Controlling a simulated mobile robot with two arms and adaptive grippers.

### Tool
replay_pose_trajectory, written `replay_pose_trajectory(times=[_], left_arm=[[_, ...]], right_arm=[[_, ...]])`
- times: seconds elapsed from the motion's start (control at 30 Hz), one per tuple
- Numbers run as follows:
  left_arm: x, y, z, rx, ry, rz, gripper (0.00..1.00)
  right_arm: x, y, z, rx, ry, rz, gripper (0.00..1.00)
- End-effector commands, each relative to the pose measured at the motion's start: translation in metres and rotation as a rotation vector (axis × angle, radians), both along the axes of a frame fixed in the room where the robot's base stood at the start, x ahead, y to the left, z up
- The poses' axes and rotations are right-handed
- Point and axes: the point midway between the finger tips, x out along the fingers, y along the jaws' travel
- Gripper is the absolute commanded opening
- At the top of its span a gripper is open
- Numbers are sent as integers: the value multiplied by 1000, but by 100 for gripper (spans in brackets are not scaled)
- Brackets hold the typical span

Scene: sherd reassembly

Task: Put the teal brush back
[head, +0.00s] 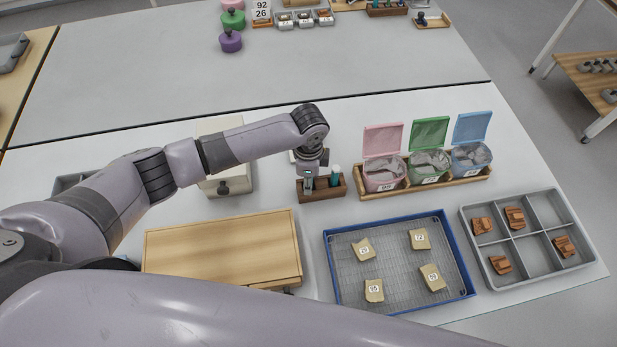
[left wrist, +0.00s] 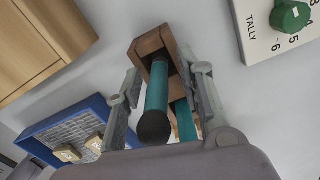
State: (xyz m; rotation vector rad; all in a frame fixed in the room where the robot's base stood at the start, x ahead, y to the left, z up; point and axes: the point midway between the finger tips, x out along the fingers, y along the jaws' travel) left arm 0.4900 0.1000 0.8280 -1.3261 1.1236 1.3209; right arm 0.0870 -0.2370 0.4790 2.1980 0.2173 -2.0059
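A brown wooden rack (head: 330,192) stands on the near table and also shows in the left wrist view (left wrist: 147,46). In the left wrist view a teal brush (left wrist: 157,88) with a dark round end stands in the rack. A second teal handle (left wrist: 185,120) is beside it, partly hidden by a finger. In the head view one teal handle (head: 336,175) stands at the rack's right side. My left gripper (head: 309,174) is at the rack's left side. Its fingers (left wrist: 166,84) are apart on either side of the dark-ended brush, with visible gaps. My right gripper is not in view.
Right of the rack are pink (head: 384,178), green (head: 430,165) and blue (head: 470,157) lidded bins in a wooden tray.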

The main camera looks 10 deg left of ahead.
Motion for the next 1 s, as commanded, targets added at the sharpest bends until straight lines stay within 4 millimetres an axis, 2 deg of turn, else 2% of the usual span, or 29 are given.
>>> replay_pose_trajectory(times=[0.17,0.6,0.8,1.0], left_arm=[[1,-1,14,-3,-2,0,35],[0,-1,102,-2,-3,0,35],[0,0,121,0,0,0,35],[-1,0,123,0,1,0,35]], right_arm=[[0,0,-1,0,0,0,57],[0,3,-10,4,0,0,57],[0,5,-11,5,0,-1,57],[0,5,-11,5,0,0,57]])
